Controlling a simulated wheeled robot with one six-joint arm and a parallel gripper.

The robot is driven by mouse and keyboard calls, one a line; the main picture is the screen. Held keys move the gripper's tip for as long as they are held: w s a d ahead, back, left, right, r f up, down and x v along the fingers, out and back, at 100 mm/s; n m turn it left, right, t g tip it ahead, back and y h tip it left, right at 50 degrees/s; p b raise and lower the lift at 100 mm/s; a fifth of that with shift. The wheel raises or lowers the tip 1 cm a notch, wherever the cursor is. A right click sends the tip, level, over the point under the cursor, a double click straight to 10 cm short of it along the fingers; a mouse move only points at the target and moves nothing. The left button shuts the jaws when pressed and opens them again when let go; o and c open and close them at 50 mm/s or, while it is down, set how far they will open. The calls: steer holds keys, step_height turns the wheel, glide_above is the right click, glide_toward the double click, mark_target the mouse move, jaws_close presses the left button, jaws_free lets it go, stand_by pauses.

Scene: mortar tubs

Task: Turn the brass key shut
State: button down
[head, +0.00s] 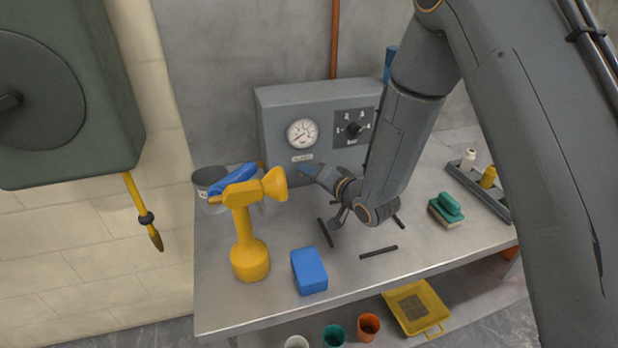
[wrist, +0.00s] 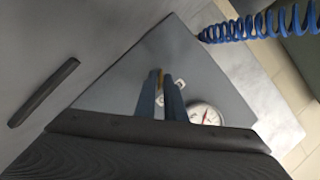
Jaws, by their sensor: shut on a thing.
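The grey box (head: 275,120) stands at the back of the metal bench, with a round white gauge (head: 302,132) and a dark selector dial (head: 353,130) on its front. My gripper (head: 308,172) is at the lower front of this box, below the gauge. In the wrist view its two blue-grey fingers (wrist: 161,92) reach to the box face beside the gauge (wrist: 204,114). They are shut on a small yellowish piece, the brass key (wrist: 160,76), of which only a sliver shows between the tips. In the head view the key is hidden, so its turn angle cannot be told.
A yellow tool (head: 248,230) stands left of my gripper, near a grey bucket (head: 208,180). A blue block (head: 309,271) and dark bars (head: 379,252) lie in front. Green sponges (head: 445,210) lie right. A blue coiled hose (wrist: 262,22) shows in the wrist view.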

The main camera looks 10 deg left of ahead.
steer(key=m+y+b, duration=0.1)
steer(key=m+b, duration=0.1)
steer(key=m, duration=0.1)
steer(key=shift+d+f+y+b, duration=0.15)
steer(key=shift+f+y+b, duration=0.15)
steer(key=shift+f+y, duration=0.1)
steer(key=shift+m+y+b, duration=0.6)
steer(key=shift+m+b, duration=0.2)
steer(key=shift+m, duration=0.9)
steer(key=shift+t, duration=0.3)
steer(key=c, duration=1.9)
jaws_free()
steer(key=shift+o, duration=0.2)
steer(key=b+v, duration=0.2)
steer(key=v, duration=0.5)
steer(key=shift+s+d, duration=0.2)
steer(key=shift+d, duration=0.15)
